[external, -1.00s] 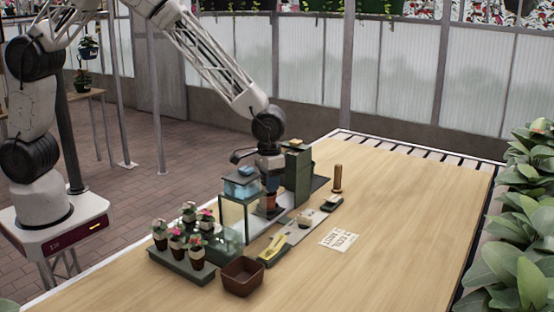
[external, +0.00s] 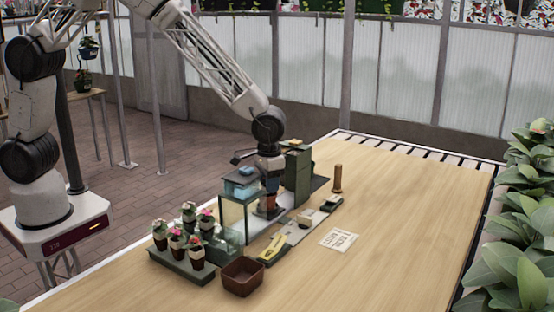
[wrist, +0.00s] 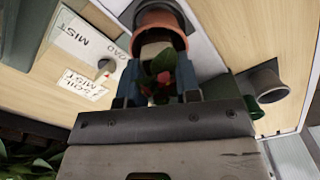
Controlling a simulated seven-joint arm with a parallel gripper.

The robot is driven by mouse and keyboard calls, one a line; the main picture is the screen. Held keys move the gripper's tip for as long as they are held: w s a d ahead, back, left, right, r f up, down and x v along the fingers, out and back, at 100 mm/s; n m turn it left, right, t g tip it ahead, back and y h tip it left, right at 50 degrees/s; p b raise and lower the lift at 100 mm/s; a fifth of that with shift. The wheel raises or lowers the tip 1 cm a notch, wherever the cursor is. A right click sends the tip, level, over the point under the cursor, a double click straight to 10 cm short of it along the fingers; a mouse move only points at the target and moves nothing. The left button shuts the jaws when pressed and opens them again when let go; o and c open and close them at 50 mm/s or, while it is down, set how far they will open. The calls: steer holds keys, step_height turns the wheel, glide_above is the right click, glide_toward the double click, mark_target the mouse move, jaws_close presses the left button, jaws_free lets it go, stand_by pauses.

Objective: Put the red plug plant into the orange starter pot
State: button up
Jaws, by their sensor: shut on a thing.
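My gripper (external: 269,186) points down among the table equipment, and its blue fingers (wrist: 160,92) show in the wrist view. It is shut on the red plug plant (wrist: 158,78), which has green leaves and red flowers. The plant's pale plug is at the mouth of the orange starter pot (wrist: 160,20). In the external view the orange pot (external: 268,204) is directly under my gripper, partly hidden. I cannot tell how deep the plug sits or whether it touches the pot's bottom.
A glass case (external: 238,220) stands close left of my gripper and a tall green box (external: 298,172) close right. A dark tray (external: 185,267) holds several flowering plugs. A brown square pot (external: 242,278), a wooden cylinder (external: 338,178) and a printed card (external: 340,239) are nearby. The table's right side is clear.

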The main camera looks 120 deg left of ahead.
steer(key=o, duration=1.5)
steer(key=shift+c, duration=0.2)
steer(key=shift+r, duration=0.1)
steer(key=shift+r, duration=2.4)
steer(key=shift+r, duration=0.15)
steer(key=shift+r, duration=1.4)
